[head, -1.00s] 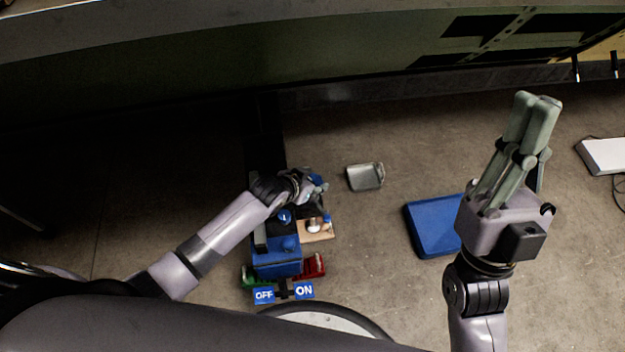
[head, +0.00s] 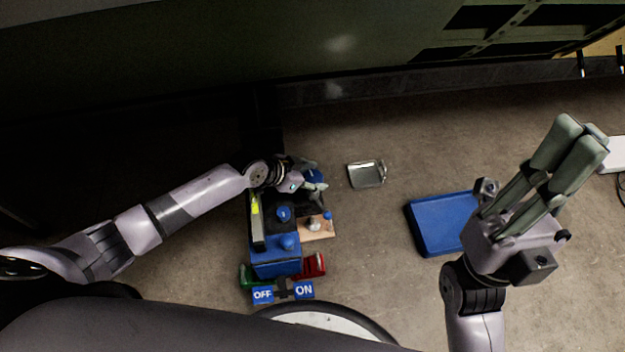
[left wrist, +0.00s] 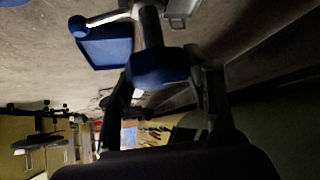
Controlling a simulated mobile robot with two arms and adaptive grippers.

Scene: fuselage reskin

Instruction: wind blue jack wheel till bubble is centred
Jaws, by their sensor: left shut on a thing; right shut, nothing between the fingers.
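The blue jack (head: 275,262) stands on the floor with a dark body. A spirit level with a yellow-green vial (head: 255,207) lies along its left side; the bubble is too small to make out. My left gripper (head: 316,186) is at the far end of the jack, on a blue part (head: 313,176) that looks like the wheel. In the left wrist view a blue knob-like piece (left wrist: 158,68) sits between the fingers, which are shut on it. My right gripper (head: 583,140) is raised at the right, shut and empty, away from the jack.
Green and red pedals (head: 313,265) with OFF and ON labels (head: 304,290) are at the jack's near end. A small metal tray (head: 366,174) and a blue flat box (head: 435,222) lie to the right. A dark green panel (head: 230,60) runs along the back. Floor between is clear.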

